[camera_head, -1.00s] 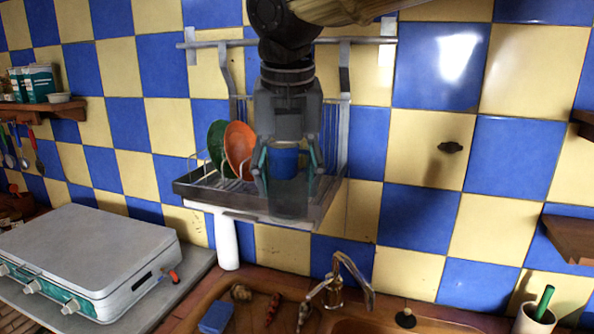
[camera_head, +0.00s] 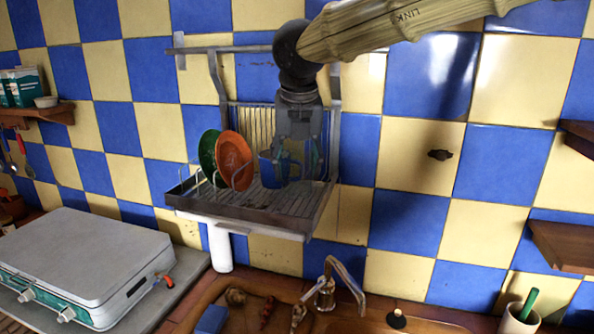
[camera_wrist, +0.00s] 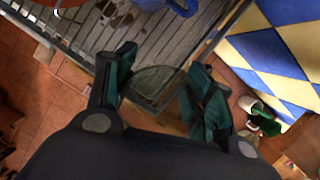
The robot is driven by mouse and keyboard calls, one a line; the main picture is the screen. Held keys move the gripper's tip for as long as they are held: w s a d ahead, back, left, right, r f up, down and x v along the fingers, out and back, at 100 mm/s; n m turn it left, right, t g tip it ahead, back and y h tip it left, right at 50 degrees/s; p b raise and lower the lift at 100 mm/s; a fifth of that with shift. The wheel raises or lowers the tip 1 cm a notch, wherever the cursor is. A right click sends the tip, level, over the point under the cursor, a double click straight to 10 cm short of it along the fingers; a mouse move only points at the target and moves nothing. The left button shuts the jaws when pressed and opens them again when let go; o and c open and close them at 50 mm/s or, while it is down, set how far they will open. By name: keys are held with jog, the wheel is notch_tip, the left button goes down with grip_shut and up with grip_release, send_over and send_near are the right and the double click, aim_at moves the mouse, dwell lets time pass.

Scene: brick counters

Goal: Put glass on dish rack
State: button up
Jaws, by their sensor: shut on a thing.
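My gripper (camera_head: 300,168) is over the right part of the wall-mounted dish rack (camera_head: 238,218). Its green-lined fingers (camera_wrist: 160,85) are shut on a clear glass (camera_wrist: 152,84), which shows between them in the wrist view. The glass is hard to make out in the head view, and I cannot tell whether its base touches the slats. A blue mug (camera_head: 267,170) stands on the rack just left of my gripper, partly hidden by it. It also shows at the top of the wrist view (camera_wrist: 148,4).
A green plate (camera_head: 207,152) and an orange plate (camera_head: 234,160) stand upright in the rack's left part. Below are a faucet (camera_head: 325,290) and the sink. A stove (camera_head: 80,255) is at left; wooden shelves (camera_head: 560,245) are at right.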

aim_at(298, 177)
jog(key=shift+w+d+p, duration=0.2)
jog(key=shift+w+p, duration=0.2)
jog(key=shift+w, duration=0.35)
jog(key=shift+f+p, duration=0.55)
jog(key=shift+f, duration=1.25)
jog(key=shift+f, duration=0.1)
jog(key=o, duration=1.1)
jog(key=b+v, duration=0.2)
jog(key=v, duration=1)
jog(key=shift+b, duration=0.3)
